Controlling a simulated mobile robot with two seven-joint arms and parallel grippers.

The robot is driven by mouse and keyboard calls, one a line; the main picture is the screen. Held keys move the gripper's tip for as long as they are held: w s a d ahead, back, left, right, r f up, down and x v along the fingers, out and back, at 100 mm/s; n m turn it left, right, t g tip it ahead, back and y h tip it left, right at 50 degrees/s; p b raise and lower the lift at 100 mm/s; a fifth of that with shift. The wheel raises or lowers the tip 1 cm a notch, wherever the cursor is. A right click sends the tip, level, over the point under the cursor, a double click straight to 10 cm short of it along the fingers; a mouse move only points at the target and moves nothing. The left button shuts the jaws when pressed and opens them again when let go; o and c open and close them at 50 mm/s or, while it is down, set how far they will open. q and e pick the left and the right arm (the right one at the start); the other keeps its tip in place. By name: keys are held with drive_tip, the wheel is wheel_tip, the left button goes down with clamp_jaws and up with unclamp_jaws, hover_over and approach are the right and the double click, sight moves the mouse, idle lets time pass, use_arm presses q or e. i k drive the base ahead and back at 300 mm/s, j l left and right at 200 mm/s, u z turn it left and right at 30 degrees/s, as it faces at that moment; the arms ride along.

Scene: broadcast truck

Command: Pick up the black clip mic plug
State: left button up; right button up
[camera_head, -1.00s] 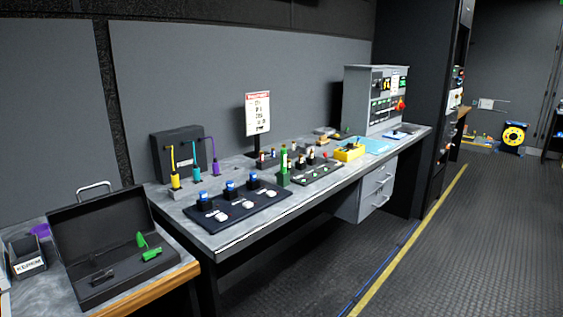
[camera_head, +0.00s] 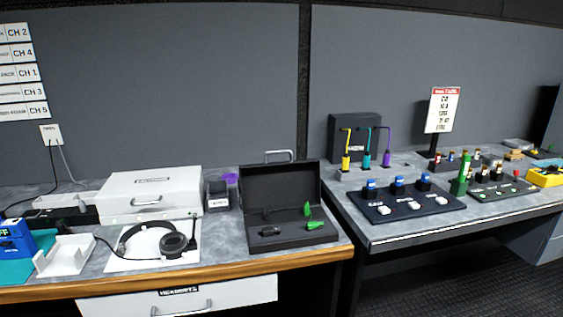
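An open black case (camera_head: 250,241) stands on the wood-edged counter in the middle of the view, its lid tilted up at the back. A small black piece (camera_head: 269,232) lies at the front left inside it; it looks like a clip mic plug, but it is too small and dark to be sure. Green pieces (camera_head: 315,225) sit on the right side of the case, one lying and one standing. Neither of my grippers is in view.
Left of the case are a headset (camera_head: 172,243), a white case (camera_head: 150,193), a dark bin (camera_head: 217,195) and a white tray (camera_head: 64,256). A second table to the right holds a black panel (camera_head: 378,206) with blue-capped plugs. A gap separates the two tables.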

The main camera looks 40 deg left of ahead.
sight(265, 217)
drive_tip(key=k+j+u, duration=0.1)
drive_tip(key=u, duration=1.05)
drive_tip(key=i+l+u, duration=0.1)
drive_tip(key=l, duration=0.3)
drive_tip(key=i+l+u, duration=0.15)
drive_tip(key=l, duration=0.3)
drive_tip(key=i+l+u, duration=0.1)
drive_tip(key=l, duration=0.35)
drive_tip(key=i+l+u, duration=0.15)
drive_tip(key=l, duration=0.3)
drive_tip(key=i, duration=0.05)
